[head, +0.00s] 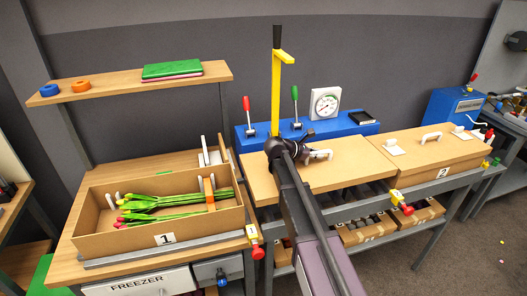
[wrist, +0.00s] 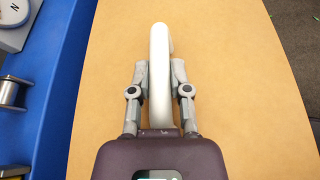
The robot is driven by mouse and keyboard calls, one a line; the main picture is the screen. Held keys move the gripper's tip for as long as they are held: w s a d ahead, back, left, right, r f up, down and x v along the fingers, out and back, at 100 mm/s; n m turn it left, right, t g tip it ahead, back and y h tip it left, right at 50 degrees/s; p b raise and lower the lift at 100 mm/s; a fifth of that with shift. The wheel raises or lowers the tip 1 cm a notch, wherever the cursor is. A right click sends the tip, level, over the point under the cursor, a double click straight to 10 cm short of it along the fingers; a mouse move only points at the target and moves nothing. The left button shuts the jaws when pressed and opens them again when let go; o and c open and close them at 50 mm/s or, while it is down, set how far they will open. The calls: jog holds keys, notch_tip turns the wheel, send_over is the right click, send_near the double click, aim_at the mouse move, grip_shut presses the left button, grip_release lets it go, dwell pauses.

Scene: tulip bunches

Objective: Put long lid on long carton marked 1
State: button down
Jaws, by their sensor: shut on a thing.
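The long carton marked 1 (head: 120,244) stands open on the left bench, with red-tipped tulips (head: 165,203) lying inside. A flat tan board with a white handle, which looks like the long lid (head: 335,178), is at the middle of the bench row. Its white handle (head: 320,154) also shows in the wrist view (wrist: 160,45). My gripper (wrist: 160,80) is shut on this handle, one finger on each side. In the head view my arm hides part of the lid. I cannot tell whether the lid is resting or slightly raised.
A carton marked 2 (head: 445,174) stands closed at right. Behind the lid are a blue block (head: 345,127) with levers and a round dial (head: 325,103), and a tall yellow-and-black post (head: 276,80). A shelf (head: 110,85) overhangs behind carton 1.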

notch_tip(320, 180, up, 14)
jog(key=p, duration=1.4)
jog(key=shift+w+r, duration=0.15)
jog(key=shift+r, duration=0.1)
jog(key=shift+d, duration=0.1)
